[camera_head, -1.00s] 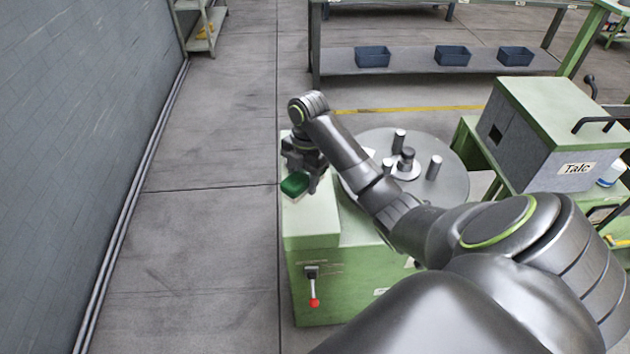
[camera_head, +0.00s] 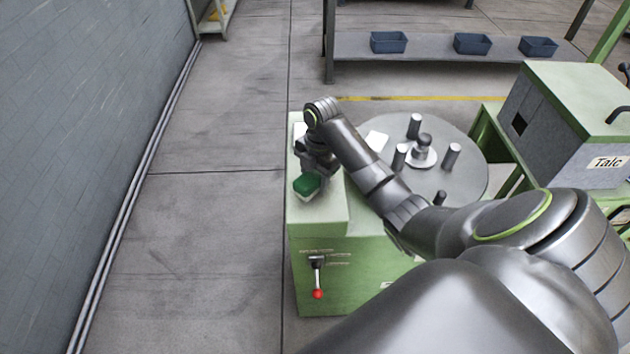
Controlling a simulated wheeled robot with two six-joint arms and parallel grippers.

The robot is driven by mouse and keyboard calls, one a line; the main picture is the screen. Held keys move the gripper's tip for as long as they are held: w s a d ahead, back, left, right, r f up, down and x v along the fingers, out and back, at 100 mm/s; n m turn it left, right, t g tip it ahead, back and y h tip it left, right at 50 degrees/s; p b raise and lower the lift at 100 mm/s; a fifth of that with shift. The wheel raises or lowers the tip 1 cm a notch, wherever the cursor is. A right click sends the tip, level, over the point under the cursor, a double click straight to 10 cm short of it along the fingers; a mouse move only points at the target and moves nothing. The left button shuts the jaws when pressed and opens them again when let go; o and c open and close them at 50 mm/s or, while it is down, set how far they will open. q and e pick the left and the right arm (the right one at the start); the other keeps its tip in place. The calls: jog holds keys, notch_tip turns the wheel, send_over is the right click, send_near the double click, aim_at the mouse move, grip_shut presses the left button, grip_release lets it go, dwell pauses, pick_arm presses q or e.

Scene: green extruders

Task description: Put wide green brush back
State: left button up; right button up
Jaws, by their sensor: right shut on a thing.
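The wide green brush (camera_head: 307,187) shows as a dark green block with a pale underside. It is over the left part of the top of the green machine (camera_head: 322,218). My right gripper (camera_head: 318,170) is shut on the brush, with my arm reaching in from the lower right. The fingertips are partly hidden by the brush and my wrist. I cannot tell whether the brush touches the machine top. My left gripper is out of view.
A round grey turntable (camera_head: 465,180) with several upright dark pegs lies right of my wrist. A red-knobbed lever (camera_head: 317,278) is on the machine's front. A box labelled Talc (camera_head: 570,130) stands at the right. Blue bins (camera_head: 388,42) sit on a shelf behind. Floor at left is clear.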

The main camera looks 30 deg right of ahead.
jog(key=shift+f, duration=0.6)
jog(key=shift+f, duration=0.1)
jog(key=o, duration=0.9)
jog(key=shift+o, duration=0.2)
jog(key=r, duration=0.4)
jog(key=d+r, duration=0.1)
jog(key=r, duration=0.2)
jog(key=shift+w, duration=0.15)
notch_tip(320, 180, up, 3)
jog(key=p, duration=0.3)
jog(key=shift+d+r+p, duration=0.1)
jog(key=shift+r+p, duration=0.05)
jog(key=shift+p, duration=0.25)
jog(key=shift+d+r+p, duration=0.15)
jog(key=shift+r+p, duration=0.75)
jog(key=shift+r, duration=0.05)
